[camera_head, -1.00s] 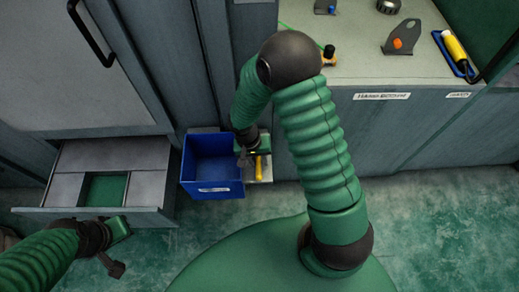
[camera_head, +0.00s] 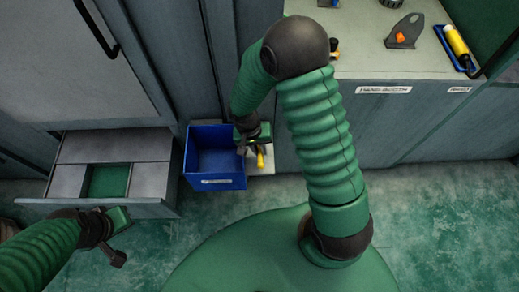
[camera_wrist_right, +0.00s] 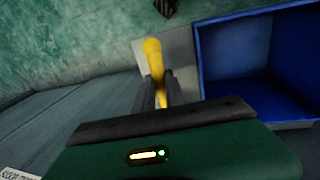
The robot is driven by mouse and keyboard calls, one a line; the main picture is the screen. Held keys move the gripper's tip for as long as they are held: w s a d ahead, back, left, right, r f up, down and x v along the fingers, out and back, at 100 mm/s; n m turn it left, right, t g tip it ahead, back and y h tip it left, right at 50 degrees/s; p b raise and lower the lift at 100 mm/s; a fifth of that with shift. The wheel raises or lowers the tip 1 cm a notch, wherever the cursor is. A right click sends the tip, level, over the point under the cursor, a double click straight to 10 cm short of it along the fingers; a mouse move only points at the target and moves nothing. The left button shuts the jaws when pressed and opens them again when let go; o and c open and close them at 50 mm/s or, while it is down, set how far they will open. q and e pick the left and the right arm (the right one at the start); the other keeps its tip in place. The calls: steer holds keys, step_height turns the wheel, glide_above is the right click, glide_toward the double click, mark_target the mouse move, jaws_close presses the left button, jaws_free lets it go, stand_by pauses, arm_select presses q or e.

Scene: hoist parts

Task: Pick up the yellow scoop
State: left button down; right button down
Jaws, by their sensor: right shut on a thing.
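The yellow scoop (camera_head: 260,159) shows as a short yellow handle beside the blue bin in the head view. In the right wrist view the yellow handle (camera_wrist_right: 154,58) stands out between my two dark fingers. My right gripper (camera_head: 252,149) is shut on the scoop, just right of the blue bin; in the wrist view its fingers (camera_wrist_right: 154,92) close around the handle. The far part of the scoop is hidden behind the fingers. My left gripper (camera_head: 112,240) is near the drawer front at lower left; its finger gap is not clear.
A blue bin (camera_head: 215,182) stands left of my right gripper, close to it. A light grey surface (camera_head: 265,167) lies under the scoop. An open grey drawer (camera_head: 110,150) is at left. A counter (camera_head: 390,70) with several small parts and a blue tray (camera_head: 459,56) is at upper right.

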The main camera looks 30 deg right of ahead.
steer(key=s+a+r+p, duration=0.2)
steer(key=s+p, duration=0.8)
steer(key=s, duration=0.5)
steer(key=shift+s+a, duration=0.15)
steer(key=shift+s, duration=0.25)
steer(key=shift+w, duration=0.1)
